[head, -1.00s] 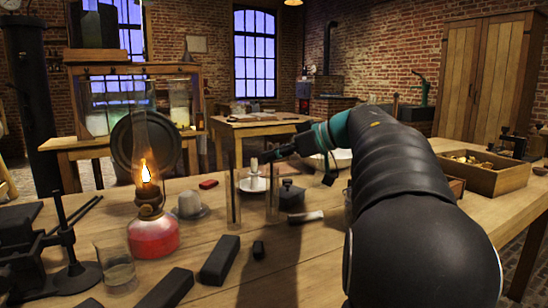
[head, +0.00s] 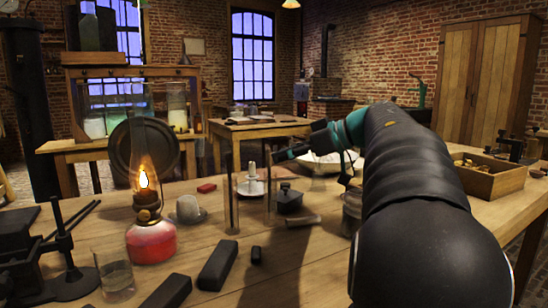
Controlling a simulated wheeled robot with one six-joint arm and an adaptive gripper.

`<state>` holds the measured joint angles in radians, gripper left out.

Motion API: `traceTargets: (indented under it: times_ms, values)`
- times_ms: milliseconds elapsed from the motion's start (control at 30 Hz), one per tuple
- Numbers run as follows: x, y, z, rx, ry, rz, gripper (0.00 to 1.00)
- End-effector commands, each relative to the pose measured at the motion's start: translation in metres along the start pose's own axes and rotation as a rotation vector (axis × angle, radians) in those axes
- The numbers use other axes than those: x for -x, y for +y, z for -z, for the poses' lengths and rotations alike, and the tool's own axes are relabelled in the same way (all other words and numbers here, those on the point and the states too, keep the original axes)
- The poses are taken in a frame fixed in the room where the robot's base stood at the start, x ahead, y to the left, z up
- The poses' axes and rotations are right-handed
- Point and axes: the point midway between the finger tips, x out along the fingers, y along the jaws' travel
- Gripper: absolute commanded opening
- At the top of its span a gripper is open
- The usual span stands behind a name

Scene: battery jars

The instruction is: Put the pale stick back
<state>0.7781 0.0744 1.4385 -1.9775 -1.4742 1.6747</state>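My gripper (head: 284,155) is at the end of my arm, above the far middle of the bench. It is small and dark here, and I cannot tell whether its fingers are open or hold anything. A short pale upright piece (head: 252,171) stands on a white dish (head: 251,187), left of and below the gripper in the picture. A pale stick-like piece (head: 303,220) lies on the bench in front of a small dark box (head: 289,200). I cannot tell for sure which is the pale stick. Tall glass with dark uprights (head: 232,205) stands left of the dish.
A lit oil lamp (head: 150,225) with a tall glass chimney stands at the left. Dark blocks (head: 218,263) lie in front. A glass beaker (head: 116,272) is front left. A glass vessel (head: 352,208) stands beside my arm. A wooden tray (head: 488,178) is at the right.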

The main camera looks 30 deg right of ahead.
Motion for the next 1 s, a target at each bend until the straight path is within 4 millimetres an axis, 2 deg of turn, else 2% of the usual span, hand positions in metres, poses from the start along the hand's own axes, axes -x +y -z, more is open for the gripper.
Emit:
traceTargets:
  times_ms: [33, 200, 400, 600, 1000]
  values:
    - [0.013, 0.001, 0.001, -0.001, 0.000, -0.005, 0.39]
    - [0.046, 0.001, 0.001, 0.000, 0.001, -0.004, 0.39]
    - [0.071, 0.001, 0.001, 0.000, 0.001, -0.002, 0.39]
    - [0.079, 0.000, 0.000, 0.001, 0.000, 0.001, 0.39]
    - [0.078, 0.000, 0.000, 0.000, 0.000, 0.001, 0.39]
